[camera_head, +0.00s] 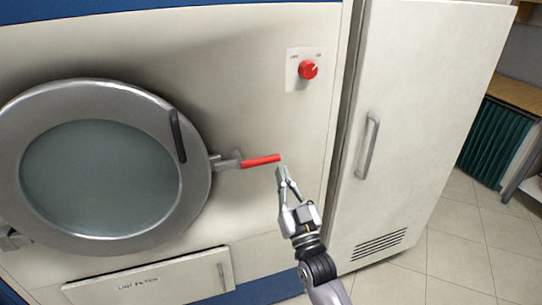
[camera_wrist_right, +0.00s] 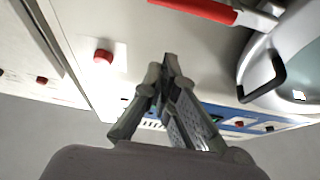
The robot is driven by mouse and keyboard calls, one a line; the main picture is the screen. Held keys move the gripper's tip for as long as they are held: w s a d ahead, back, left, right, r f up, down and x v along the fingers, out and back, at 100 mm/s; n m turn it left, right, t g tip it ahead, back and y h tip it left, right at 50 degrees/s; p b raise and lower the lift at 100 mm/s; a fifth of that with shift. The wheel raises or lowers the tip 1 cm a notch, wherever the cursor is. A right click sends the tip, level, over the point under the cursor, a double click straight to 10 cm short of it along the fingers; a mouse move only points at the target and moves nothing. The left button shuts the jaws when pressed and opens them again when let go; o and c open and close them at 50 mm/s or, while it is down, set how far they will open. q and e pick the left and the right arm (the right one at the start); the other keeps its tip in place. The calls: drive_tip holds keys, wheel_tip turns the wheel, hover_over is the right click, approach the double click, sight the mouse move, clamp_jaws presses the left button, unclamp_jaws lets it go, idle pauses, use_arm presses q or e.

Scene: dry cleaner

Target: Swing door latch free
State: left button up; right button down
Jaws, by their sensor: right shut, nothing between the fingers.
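The door latch (camera_head: 258,161) has a red handle on a grey metal base at the right edge of the round door (camera_head: 194,205). Its red bar points right, nearly level, with its free end slightly raised. My right gripper (camera_head: 281,171) is shut and empty, with its fingertips close to the free end of the red handle. In the right wrist view the shut fingers (camera_wrist_right: 170,60) are apart from the red latch handle (camera_wrist_right: 197,9), which shows at the top. The round door sits flat in the machine front and looks closed. My left gripper is not in view.
A red knob (camera_head: 308,69) sits on a plate above the latch. A dark door handle (camera_head: 178,136) stands out on the door's rim. A lint filter panel (camera_head: 150,280) is below. A tall cabinet (camera_head: 415,100) with a vertical handle stands at right, with open tiled floor beyond.

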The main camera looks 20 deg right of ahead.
wheel_tip(320, 180, up, 5)
drive_tip(key=p, duration=0.3)
hover_over(273, 157)
drive_tip(key=s+a, duration=0.1)
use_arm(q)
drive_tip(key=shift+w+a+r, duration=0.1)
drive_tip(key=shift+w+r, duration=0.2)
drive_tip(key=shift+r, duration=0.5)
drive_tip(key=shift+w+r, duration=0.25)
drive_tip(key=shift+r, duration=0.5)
use_arm(e)
drive_tip(key=shift+s+f, duration=0.25)
drive_tip(key=shift+f, duration=0.9)
drive_tip(key=shift+s+f, duration=0.2)
drive_tip(key=shift+f, duration=0.9)
drive_tip(key=shift+d, duration=0.15)
